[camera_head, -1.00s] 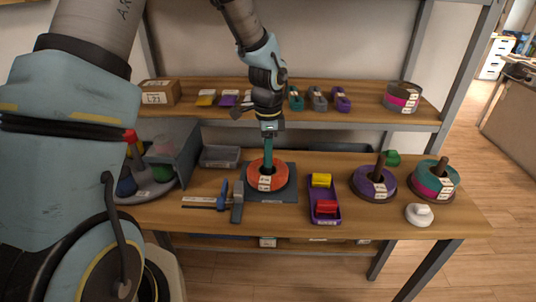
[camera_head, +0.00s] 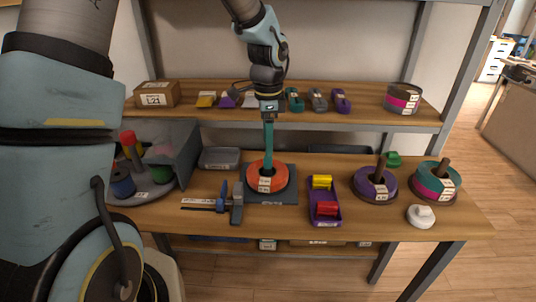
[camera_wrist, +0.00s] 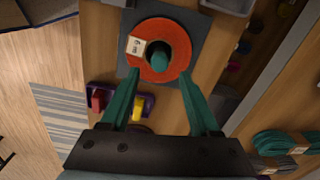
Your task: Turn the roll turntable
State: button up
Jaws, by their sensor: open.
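A round grey turntable (camera_head: 148,192) with several coloured rolls stands at the left of the bench; a blue roll (camera_head: 122,183) and a green one (camera_head: 162,174) show on it. My arm partly hides it. My gripper (camera_head: 268,158) points down over an orange roll (camera_head: 266,187) on a dark square plate (camera_head: 288,196). In the wrist view my gripper (camera_wrist: 158,77) is open, its teal fingers apart. Between and beyond them is the orange roll (camera_wrist: 150,76) with a white label and a teal upright piece (camera_wrist: 162,57) at its middle. I cannot tell whether the fingers touch anything.
A purple tray (camera_head: 325,220) with yellow and red pieces lies right of the plate. Purple (camera_head: 361,195) and teal (camera_head: 425,190) rolls on posts stand further right, near a white knob (camera_head: 421,215). A shelf (camera_head: 360,115) crosses behind. Tools lie left of the plate.

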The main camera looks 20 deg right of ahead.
jog(key=shift+r+b, duration=0.3)
jog(key=shift+r, duration=2.5)
jog(key=shift+a, duration=0.1)
